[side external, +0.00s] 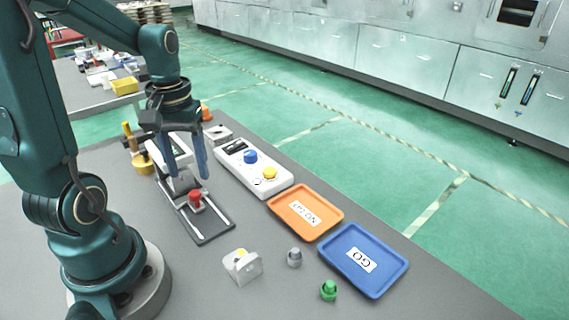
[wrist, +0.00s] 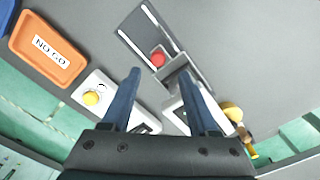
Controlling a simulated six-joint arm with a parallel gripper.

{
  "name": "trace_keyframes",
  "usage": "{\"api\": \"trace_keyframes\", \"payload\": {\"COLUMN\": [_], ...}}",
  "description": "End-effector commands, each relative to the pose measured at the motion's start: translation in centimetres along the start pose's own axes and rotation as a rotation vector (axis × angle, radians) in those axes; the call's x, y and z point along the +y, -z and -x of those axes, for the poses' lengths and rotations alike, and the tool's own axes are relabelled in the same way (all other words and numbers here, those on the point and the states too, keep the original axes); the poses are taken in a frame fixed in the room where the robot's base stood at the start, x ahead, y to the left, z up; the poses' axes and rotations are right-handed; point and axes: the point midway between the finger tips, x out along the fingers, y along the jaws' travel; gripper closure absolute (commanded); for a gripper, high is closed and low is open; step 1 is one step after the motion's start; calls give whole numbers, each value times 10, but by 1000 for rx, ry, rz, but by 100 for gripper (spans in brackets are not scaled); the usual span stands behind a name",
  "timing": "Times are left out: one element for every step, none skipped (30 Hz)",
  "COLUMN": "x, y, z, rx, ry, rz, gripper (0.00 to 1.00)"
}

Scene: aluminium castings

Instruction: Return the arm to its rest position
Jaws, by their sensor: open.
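My gripper (side external: 187,165) hangs pointing down above the rear part of a grey fixture with a red knob. Its two blue fingers are apart with nothing between them. In the wrist view the fingers (wrist: 163,95) show spread, with the fixture's grey block and rails beyond them. The fixture (side external: 212,228) stands on the grey table, and its red knob (side external: 195,197) is just in front of and below the fingers. The fixture's rear part is partly hidden behind my gripper.
A white control box (side external: 245,175) with blue and yellow buttons stands right of the fixture. An orange NO GO tray (side external: 280,208) and a blue GO tray (side external: 345,278) lie along the edge. A brass-coloured piece (side external: 142,163) stands left.

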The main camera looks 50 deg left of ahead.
Motion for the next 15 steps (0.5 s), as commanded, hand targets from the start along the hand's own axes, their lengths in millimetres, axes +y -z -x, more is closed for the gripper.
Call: {"api": "trace_keyframes", "payload": {"x": [0,0,0,0,0,0,0,0,0,0,0,1,2,4,8], "y": [1,0,0,0,0,0,0,0,0,0,0,0,-1,-1,-1], "z": [4,5,6,6,6,6,6,6,6,6,6,6,6,7,10], "rx": [4,2,2,2,1,1,0,0,0,0,0,0,2,7,23], "ry": [0,0,0,0,0,0,0,0,0,0,0,0,0,-1,-3], "rz": [0,0,0,0,0,0,0,0,0,0,0,-3,-10,-20,-41], "gripper": [40,40,40,40,40,40,40,40,40,40,40,40,40,40,40]}}
